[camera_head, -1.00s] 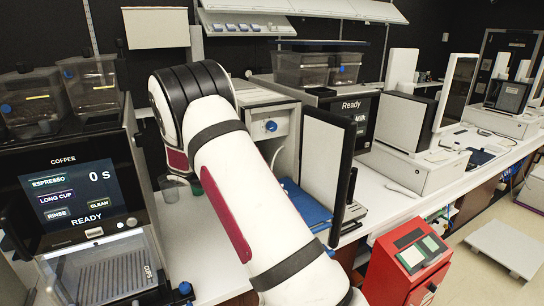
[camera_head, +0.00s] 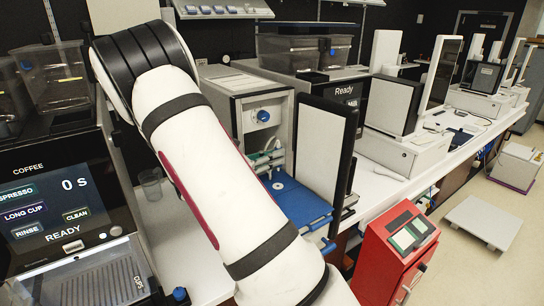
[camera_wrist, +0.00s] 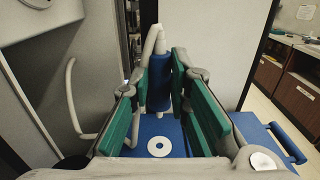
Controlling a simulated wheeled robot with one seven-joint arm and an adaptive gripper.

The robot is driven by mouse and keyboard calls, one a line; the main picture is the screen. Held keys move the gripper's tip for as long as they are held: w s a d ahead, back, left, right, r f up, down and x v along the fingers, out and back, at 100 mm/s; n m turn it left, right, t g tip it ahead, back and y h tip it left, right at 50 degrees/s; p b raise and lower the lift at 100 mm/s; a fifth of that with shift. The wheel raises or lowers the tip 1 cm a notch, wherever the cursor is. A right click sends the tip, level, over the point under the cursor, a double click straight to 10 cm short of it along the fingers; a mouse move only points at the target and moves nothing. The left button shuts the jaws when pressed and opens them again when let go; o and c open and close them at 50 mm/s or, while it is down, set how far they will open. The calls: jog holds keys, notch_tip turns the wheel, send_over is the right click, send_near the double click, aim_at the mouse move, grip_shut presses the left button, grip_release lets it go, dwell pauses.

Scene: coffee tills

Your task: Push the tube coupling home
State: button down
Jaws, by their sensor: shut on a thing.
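In the wrist view my gripper (camera_wrist: 160,95) has its green-padded fingers closed around a blue upright piece, which looks like the tube coupling (camera_wrist: 159,72). A pale tapered tip stands above the blue part. Whether the coupling is seated in anything is hidden. A pale curved tube (camera_wrist: 71,100) hangs at the left, apart from the fingers. Below is a blue tray (camera_wrist: 140,128) with a white ring mark. In the head view the open cabinet (camera_head: 228,88) with the blue tray (camera_head: 297,203) stands behind my arm, which hides most of the gripper.
The cabinet's dark-edged door (camera_head: 321,150) stands open at the right. A coffee machine (camera_head: 60,200) is at the left, with a clear cup (camera_head: 150,184) beside it. A red box (camera_head: 393,255) stands at the front right. The floor beyond is partly clear.

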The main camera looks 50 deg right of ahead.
jog(key=shift+w+g+b, duration=0.15)
jog(key=shift+g+b, duration=0.15)
jog(key=shift+m+g, duration=0.3)
jog(key=shift+m, duration=0.1)
jog(key=shift+f+b, duration=0.6)
jog(key=shift+f, duration=1.6)
jog(key=shift+f, duration=0.9)
jog(key=shift+f, duration=0.35)
jog(key=shift+f, duration=0.2)
jog(key=c, duration=1.4)
grip_release()
jog(key=shift+c, duration=0.2)
